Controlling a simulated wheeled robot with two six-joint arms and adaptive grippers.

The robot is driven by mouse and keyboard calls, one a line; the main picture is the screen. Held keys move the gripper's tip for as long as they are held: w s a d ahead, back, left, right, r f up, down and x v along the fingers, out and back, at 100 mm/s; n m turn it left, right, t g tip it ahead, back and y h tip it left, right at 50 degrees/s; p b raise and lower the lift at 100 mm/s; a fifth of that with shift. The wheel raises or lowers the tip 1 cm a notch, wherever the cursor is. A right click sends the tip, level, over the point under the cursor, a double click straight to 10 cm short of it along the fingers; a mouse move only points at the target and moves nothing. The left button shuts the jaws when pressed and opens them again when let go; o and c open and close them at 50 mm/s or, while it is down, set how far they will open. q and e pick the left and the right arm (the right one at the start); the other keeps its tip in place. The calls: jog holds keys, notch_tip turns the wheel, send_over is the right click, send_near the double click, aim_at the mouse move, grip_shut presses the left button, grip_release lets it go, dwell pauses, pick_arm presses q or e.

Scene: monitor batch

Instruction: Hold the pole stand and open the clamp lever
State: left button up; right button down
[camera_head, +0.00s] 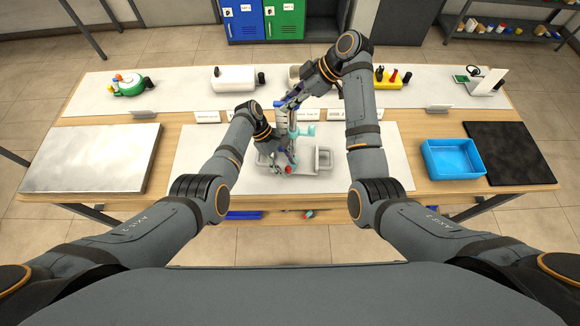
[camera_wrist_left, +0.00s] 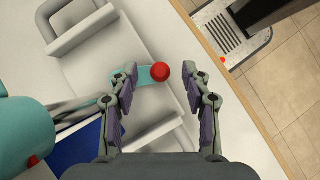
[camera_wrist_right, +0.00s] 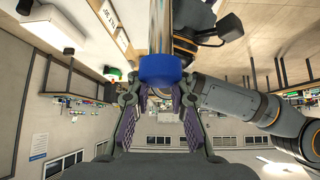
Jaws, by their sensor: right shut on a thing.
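The pole stand has a grey base (camera_head: 323,160) on the white mat and a shiny upright pole (camera_wrist_right: 161,25) with a blue collar (camera_wrist_right: 160,69). My right gripper (camera_head: 290,102) is shut on the upper part of the pole, near the blue collar. A teal clamp (camera_head: 306,130) sits lower on the pole; it also shows in the left wrist view (camera_wrist_left: 20,130). The teal clamp lever (camera_wrist_left: 148,76) ends in a red knob (camera_wrist_left: 160,70). My left gripper (camera_wrist_left: 160,78) is open, with its fingers on either side of the lever and knob. Contact with them is unclear.
A blue bin (camera_head: 428,160) and black pad (camera_head: 510,150) lie at the right. A silver plate (camera_head: 90,160) lies at the left. A green tool (camera_head: 131,87), white device (camera_head: 234,78) and yellow block (camera_head: 388,83) stand at the back. White mat (camera_head: 385,175) is clear beside the base.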

pick_arm(q)
jog(key=v, duration=1.2)
jog(key=shift+s+f, duration=0.1)
jog(key=shift+f, duration=0.1)
jog(key=shift+c, duration=1.2)
jog(key=shift+s+d+f+n+t+h, duration=0.25)
jog(key=shift+s+d+f+n, duration=0.5)
jog(key=shift+f, duration=0.85)
jog(key=shift+s+d+f+n+t, duration=0.4)
jog(key=shift+s+d+f, duration=0.2)
jog(key=shift+d+f, duration=0.7)
jog(key=shift+s+d+f+n+t+h, duration=0.2)
jog(key=shift+s+d+f+n, duration=0.4)
jog(key=shift+f, duration=1.25)
